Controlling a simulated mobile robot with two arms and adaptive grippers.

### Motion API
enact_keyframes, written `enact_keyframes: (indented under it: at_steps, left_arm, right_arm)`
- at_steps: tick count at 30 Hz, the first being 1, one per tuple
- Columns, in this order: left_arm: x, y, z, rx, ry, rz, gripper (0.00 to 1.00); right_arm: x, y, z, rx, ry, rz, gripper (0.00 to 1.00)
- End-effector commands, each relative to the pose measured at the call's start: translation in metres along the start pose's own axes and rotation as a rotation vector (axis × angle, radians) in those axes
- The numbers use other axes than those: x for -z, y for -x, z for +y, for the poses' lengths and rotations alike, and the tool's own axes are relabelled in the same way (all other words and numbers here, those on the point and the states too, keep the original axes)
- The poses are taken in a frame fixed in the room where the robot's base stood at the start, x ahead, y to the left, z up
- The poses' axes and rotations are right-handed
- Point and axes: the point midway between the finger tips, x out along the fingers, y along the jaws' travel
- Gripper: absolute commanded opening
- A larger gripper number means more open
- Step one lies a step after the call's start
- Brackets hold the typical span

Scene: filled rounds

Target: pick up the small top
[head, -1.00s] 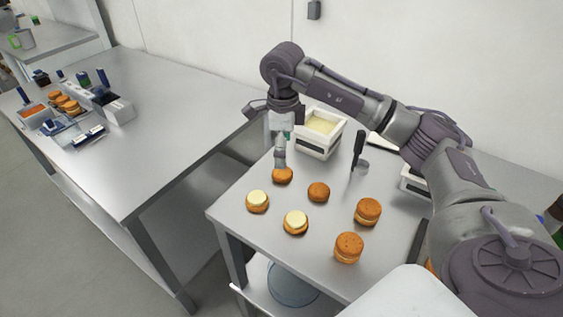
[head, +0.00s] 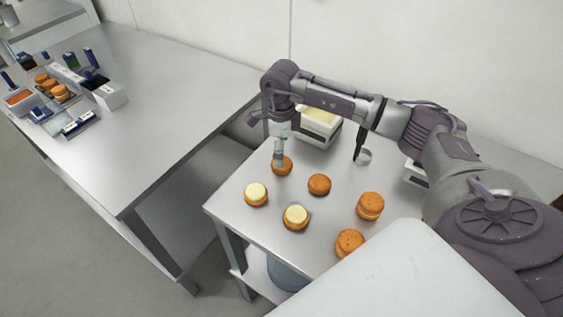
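Two plain brown round tops lie on the right-hand table (head: 233,203). One top (head: 286,168) is at the back left, and the other top (head: 319,184) is just right of it; they look close in size. My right gripper (head: 279,163) points down at the back-left top, its fingertips overlapping that top's left part. I cannot tell whether the fingers are closed on it. Two rounds with pale filling, one at the left (head: 256,194) and one at the front (head: 295,217), lie nearer. My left gripper is out of view.
Two filled, topped rounds, one at the right (head: 370,205) and one in front (head: 349,242), stand nearby. A white tub (head: 318,128) of pale filling and a dark-handled tool (head: 359,145) are behind. A second table (head: 165,125) at left holds several boxes and rounds.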

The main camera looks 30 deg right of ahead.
Motion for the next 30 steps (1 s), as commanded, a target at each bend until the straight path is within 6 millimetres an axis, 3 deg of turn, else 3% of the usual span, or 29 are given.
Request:
enact_keyframes:
  at_steps: [5,9,17,25,30]
  left_arm:
    - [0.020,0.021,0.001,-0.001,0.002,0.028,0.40]
    - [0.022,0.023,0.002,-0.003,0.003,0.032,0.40]
    - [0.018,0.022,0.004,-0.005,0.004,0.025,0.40]
    - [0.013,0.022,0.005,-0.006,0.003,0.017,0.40]
    - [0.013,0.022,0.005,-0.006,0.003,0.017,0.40]
  right_arm:
    - [0.002,-0.024,0.000,-0.006,-0.001,0.005,0.93]
    - [0.001,-0.042,0.000,-0.004,0.000,0.002,0.93]
    - [0.002,-0.047,-0.001,-0.002,0.000,0.001,0.93]
    - [0.002,-0.047,-0.001,-0.002,0.000,0.001,0.51]
    - [0.002,-0.047,-0.001,-0.002,0.000,0.001,0.48]
